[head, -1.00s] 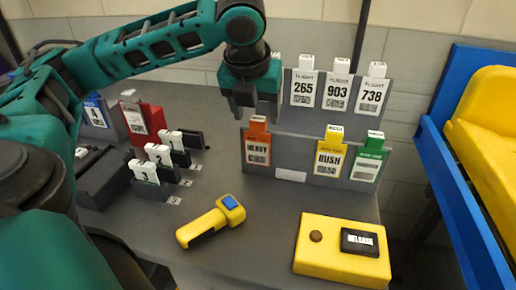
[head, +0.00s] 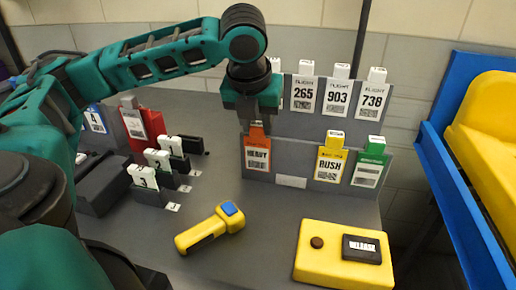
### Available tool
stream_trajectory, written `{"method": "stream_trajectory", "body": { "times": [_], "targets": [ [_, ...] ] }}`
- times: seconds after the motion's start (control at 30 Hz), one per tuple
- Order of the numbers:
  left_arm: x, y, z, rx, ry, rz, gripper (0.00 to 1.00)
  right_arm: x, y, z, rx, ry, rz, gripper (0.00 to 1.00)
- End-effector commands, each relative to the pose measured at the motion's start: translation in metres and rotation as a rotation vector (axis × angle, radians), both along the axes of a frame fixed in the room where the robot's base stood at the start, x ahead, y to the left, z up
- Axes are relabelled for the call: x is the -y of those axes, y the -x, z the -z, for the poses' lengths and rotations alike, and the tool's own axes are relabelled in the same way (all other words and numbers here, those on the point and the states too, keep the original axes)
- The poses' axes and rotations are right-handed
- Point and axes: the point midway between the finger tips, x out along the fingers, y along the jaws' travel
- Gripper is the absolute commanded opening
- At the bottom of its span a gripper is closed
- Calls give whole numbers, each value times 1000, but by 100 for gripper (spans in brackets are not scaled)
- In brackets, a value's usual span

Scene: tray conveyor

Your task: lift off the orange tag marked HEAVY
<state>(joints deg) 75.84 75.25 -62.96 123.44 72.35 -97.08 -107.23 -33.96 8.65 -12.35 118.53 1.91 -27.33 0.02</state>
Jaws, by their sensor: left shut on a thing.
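The orange tag marked HEAVY (head: 257,155) stands at the left end of the lower row of the grey rack. My left gripper (head: 258,126) comes down from above and is shut on the top of this tag. The fingers hide the tag's upper end. The tag is upright and its lower part is at the rack's front. My right gripper is not in view.
A yellow RUSH tag (head: 330,160) and a green tag (head: 369,165) stand to the right in the same row. Flight tags, such as 903 (head: 336,98), stand behind. A yellow scanner (head: 210,228) and a yellow button box (head: 342,255) lie in front.

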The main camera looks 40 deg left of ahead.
Motion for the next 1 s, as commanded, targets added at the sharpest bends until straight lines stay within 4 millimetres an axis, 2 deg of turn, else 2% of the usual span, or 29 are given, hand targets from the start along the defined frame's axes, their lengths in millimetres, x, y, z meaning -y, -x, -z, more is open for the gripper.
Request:
{"method": "stream_trajectory", "body": {
  "times": [0.1,0.57,0.77,1.0],
  "targets": [
    [0,0,0,0,0,0,0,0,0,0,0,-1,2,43],
    [0,0,-5,0,1,0,0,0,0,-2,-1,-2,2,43],
    [1,1,-28,3,1,0,0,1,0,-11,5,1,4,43],
    [3,3,-75,4,1,1,0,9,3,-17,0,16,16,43]
  ]
}}
